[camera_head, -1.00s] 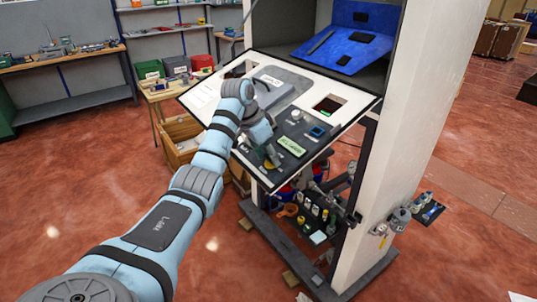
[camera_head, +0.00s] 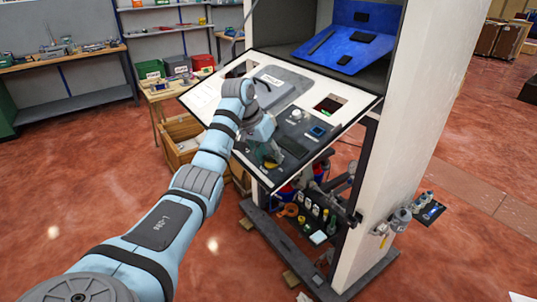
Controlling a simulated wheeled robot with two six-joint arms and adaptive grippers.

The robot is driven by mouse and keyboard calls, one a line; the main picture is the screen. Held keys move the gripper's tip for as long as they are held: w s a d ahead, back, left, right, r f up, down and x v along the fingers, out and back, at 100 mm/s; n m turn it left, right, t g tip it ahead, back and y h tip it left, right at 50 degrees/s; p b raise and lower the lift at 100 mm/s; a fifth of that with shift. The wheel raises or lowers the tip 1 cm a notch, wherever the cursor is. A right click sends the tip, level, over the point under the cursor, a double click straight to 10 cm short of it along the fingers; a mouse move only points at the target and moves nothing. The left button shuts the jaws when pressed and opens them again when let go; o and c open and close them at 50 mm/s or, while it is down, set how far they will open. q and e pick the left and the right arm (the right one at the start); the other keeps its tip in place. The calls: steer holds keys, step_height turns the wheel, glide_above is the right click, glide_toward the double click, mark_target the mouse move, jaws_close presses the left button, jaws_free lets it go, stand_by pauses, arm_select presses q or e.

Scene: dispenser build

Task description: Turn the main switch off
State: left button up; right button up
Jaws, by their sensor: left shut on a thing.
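My left arm comes in from the left, and its gripper (camera_head: 269,157) is down at the front part of the white sloping control panel (camera_head: 210,92). The gripper is shut on the main switch there. Its fingers and wrist hide most of the switch, so its exact angle is hard to tell. A small display (camera_head: 292,147) just right of the gripper is dark. My right gripper is out of view.
A white knob (camera_head: 297,115) and a blue-framed device (camera_head: 317,131) sit on the panel close to the gripper. A white post (camera_head: 405,130) stands to the right. Bottles and fittings (camera_head: 312,215) stand below. A wooden crate (camera_head: 180,138) stands behind my arm.

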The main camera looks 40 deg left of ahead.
arm_select(q)
steer(key=n, duration=0.6)
steer(key=shift+n, duration=0.3)
steer(key=n, duration=0.6)
steer(key=shift+s+a+n, duration=0.1)
steer(key=shift+n, duration=0.2)
steer(key=o, duration=1.2)
steer(key=shift+f, duration=0.1)
steer(key=shift+c, duration=0.2)
steer(key=shift+r, duration=0.4)
steer(key=shift+s+a+r+n, duration=0.15)
steer(key=shift+s+a+r, duration=0.1)
steer(key=shift+s+r, duration=0.3)
steer(key=shift+s+a+r+n, duration=0.15)
steer(key=shift+s+a+r, duration=0.05)
steer(key=shift+s+r, duration=0.3)
steer(key=s+a, duration=0.2)
steer(key=s, duration=0.8)
steer(key=shift+s+a, duration=0.15)
steer(key=shift+a, duration=0.1)
